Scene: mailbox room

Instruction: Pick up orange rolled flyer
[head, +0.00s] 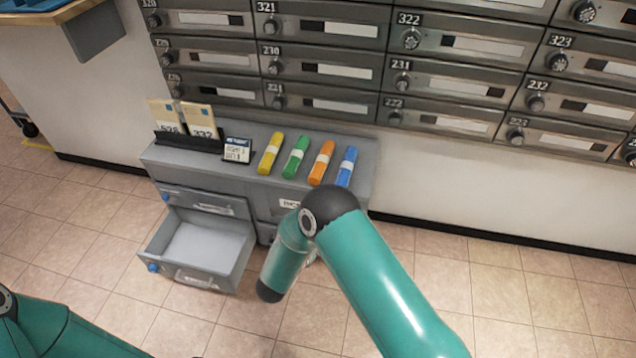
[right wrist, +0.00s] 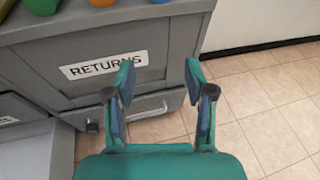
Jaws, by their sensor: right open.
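The orange rolled flyer (head: 321,163) lies on top of the grey cabinet (head: 240,183) in the head view, between a green rolled flyer (head: 296,157) and a blue rolled flyer (head: 347,167). A pale band wraps its middle. In the right wrist view only its near end (right wrist: 102,3) shows at the top edge. My right gripper (right wrist: 158,78) is open and empty, in front of the cabinet's RETURNS panel and below the flyers. In the head view my right arm hides it. Part of my left arm shows at the lower left; its gripper is out of view.
A yellow rolled flyer (head: 271,153) lies left of the green one. A black holder with cards (head: 202,121) and a small sign (head: 237,150) stand further left. An open, empty drawer (head: 205,247) juts from the cabinet. Metal mailboxes (head: 320,69) line the wall above.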

